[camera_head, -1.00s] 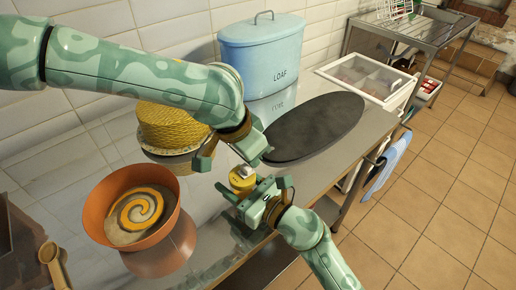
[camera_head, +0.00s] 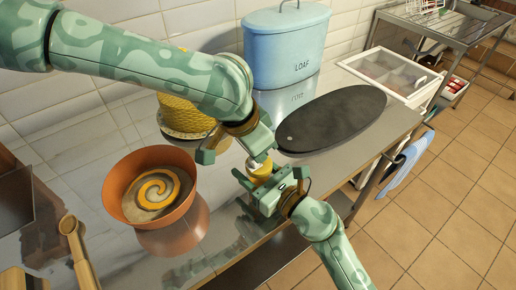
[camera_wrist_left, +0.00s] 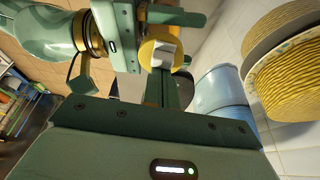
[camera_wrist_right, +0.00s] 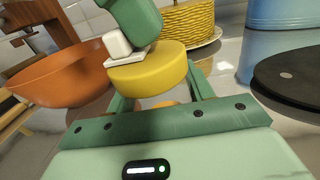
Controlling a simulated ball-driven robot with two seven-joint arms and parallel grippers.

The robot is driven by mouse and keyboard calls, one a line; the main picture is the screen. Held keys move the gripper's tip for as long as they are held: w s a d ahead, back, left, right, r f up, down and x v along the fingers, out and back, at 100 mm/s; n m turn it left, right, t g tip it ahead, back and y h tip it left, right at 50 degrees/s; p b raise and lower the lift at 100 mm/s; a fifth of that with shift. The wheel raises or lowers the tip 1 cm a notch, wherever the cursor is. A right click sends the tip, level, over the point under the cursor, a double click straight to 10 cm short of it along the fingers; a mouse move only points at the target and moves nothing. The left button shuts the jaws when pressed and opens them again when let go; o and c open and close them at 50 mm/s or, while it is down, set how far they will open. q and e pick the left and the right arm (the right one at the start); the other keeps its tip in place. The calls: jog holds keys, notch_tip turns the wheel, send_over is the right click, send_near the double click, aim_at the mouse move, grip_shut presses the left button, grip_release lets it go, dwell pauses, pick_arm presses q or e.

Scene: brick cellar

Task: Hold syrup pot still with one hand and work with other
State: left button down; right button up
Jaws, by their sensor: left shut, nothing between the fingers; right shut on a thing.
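The syrup pot (camera_head: 260,173) is a small round yellow pot with a white piece on top, near the counter's front edge. My right gripper (camera_head: 263,183) is shut on the pot from the front, and its fingers flank the yellow body in the right wrist view (camera_wrist_right: 150,74). My left gripper (camera_head: 261,151) is shut and empty, its fingertips close above the pot beside the white piece (camera_wrist_right: 117,44). The left wrist view also shows the pot (camera_wrist_left: 149,58) just beyond those fingers. I cannot tell whether they touch the white piece.
An orange bowl (camera_head: 118,184) with a yellow swirl stands left. A yellow woven stack (camera_head: 180,115) is behind my left arm. A blue loaf tin (camera_head: 285,50) and dark oval board (camera_head: 335,118) lie behind and right. A wooden tool (camera_head: 78,250) is front left.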

pick_arm(q)
jog(key=w+d, duration=0.1)
jog(key=d, duration=0.1)
jog(key=shift+w+d, duration=0.3)
jog(key=shift+w, duration=0.1)
pick_arm(e)
jog(key=shift+w+d, duration=0.1)
pick_arm(q)
jog(key=v, duration=1)
jog(key=shift+w+d, duration=0.2)
pick_arm(e)
jog(key=o, duration=1.1)
jog(key=v, duration=1.2)
